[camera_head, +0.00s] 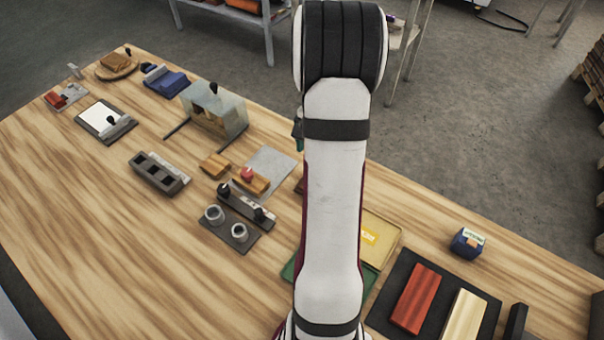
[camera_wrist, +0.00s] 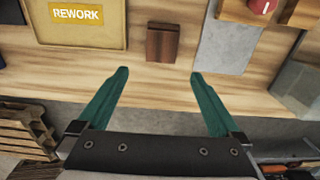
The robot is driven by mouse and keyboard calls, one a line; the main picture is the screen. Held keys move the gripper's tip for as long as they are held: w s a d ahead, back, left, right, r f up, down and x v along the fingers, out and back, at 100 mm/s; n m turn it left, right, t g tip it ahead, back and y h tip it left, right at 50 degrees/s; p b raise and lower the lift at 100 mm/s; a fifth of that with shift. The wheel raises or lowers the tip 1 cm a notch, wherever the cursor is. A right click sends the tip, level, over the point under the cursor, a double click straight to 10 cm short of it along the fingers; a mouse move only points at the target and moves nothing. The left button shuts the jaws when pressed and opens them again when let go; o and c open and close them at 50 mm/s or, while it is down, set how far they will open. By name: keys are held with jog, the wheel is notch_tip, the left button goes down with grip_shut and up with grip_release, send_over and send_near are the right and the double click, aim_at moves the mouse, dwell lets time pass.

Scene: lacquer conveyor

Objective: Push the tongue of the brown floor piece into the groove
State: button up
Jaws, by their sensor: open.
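A dark brown block (camera_wrist: 162,43), which looks like the brown floor piece, lies flat on the wooden table in the wrist view, with a thin step along its far edge. In the head view only a sliver of it (camera_head: 299,186) shows beside my arm. My gripper (camera_wrist: 158,73) is open and empty; its green fingers are apart, with the block ahead of and between their tips. In the head view my arm hides most of the gripper. Two tan wood pieces, one (camera_head: 215,165) loose and one (camera_head: 251,183) bearing a red knob, lie nearby. I cannot make out the groove.
A grey plate (camera_head: 268,168) lies near the block. A yellow tray marked REWORK (camera_wrist: 82,40) stands left in the wrist view. A dark mat (camera_head: 395,285) bears a red bar and a pale bar. A blue box (camera_head: 467,242) stands near the table's right edge.

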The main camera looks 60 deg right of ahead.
jog(key=f, duration=1)
jog(key=shift+w+a+f, duration=0.1)
jog(key=shift+a+f, duration=0.2)
jog(key=shift+a, duration=0.1)
jog(key=c, duration=1.3)
